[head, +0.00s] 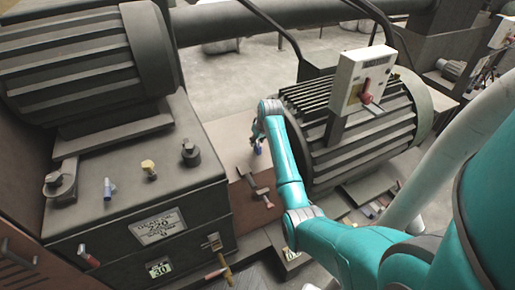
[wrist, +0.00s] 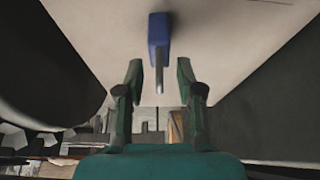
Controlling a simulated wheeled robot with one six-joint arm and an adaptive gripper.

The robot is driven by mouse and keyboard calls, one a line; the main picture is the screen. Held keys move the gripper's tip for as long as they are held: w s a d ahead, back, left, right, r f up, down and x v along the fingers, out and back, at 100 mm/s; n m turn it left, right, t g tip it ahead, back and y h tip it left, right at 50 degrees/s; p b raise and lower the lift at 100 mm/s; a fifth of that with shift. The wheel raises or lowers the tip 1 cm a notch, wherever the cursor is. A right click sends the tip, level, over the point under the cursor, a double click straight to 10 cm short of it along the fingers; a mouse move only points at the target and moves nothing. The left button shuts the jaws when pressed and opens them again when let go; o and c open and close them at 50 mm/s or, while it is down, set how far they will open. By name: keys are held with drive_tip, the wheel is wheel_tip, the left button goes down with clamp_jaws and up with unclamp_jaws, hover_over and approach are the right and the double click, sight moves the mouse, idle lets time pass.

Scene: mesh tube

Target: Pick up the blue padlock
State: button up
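The blue padlock (wrist: 159,30) is in the upper middle of the wrist view, against a pale surface. Its grey shackle (wrist: 159,79) points down in the picture, toward my gripper. My gripper (wrist: 160,68) has its two fingers apart, with the shackle lined up in the gap between them. The blue body lies beyond the fingertips, and no finger visibly touches it. In the head view a small blue patch, apparently the padlock (head: 258,148), shows at the end of my arm. My gripper (head: 256,138) is small and partly hidden there by my wrist.
A hammer-like tool (head: 261,191) lies on the brown plate just below my gripper. A dark gearbox (head: 140,215) with knobs stands left. A large ribbed motor (head: 365,135) with a white switch box (head: 360,78) stands close on the right. Pale floor (head: 245,70) is open behind.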

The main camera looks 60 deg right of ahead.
clamp_jaws()
